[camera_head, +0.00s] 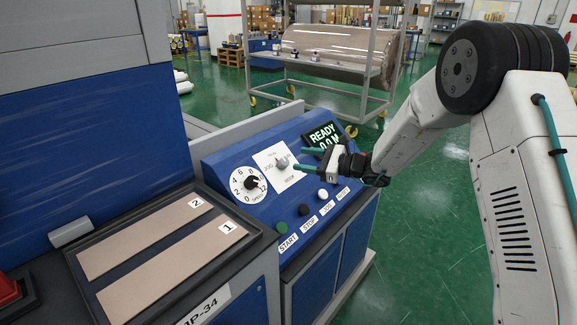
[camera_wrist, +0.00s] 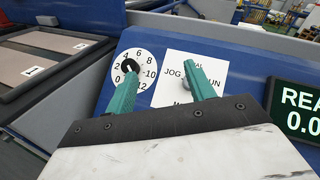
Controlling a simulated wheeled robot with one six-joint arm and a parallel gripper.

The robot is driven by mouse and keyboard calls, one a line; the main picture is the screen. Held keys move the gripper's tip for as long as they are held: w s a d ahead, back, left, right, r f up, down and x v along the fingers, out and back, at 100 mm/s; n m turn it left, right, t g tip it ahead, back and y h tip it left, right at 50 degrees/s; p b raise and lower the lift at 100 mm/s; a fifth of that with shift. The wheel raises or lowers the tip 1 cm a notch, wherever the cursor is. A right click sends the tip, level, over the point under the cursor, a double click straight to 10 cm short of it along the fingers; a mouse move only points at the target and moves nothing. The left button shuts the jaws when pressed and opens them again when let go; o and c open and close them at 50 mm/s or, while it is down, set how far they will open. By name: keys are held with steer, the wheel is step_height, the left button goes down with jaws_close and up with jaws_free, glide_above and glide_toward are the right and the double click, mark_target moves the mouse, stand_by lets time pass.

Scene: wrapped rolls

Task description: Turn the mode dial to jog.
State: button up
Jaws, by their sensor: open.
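The mode dial (camera_head: 282,162) is a small grey knob on a white card on the blue sloping panel. In the wrist view the knob (camera_wrist: 186,84) shows beside the right finger, which partly hides it. The card reads JOG at left and a partly covered RUN at right. Which way the knob points I cannot tell. My gripper (camera_head: 301,158) is open, with two teal fingers reaching toward the card from the right. In the wrist view its fingers (camera_wrist: 161,72) are spread, the left one over the speed dial's edge, nothing between them.
The black speed dial (camera_head: 250,183) is left of the card. The READY display (camera_head: 323,136) is behind the fingers. START (camera_head: 282,228), STOP (camera_head: 304,209) and other buttons line the panel's front. A tray (camera_head: 270,236) with strips 1 and 2 lies at left.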

mark_target(288, 164)
steer(key=w+f+m+t, duration=0.35)
steer(key=w+f, duration=0.25)
steer(key=f, duration=0.2)
steer(key=shift+m+h, duration=0.4)
steer(key=shift+m, duration=0.15)
steer(key=x, duration=0.7)
steer(key=c, duration=1)
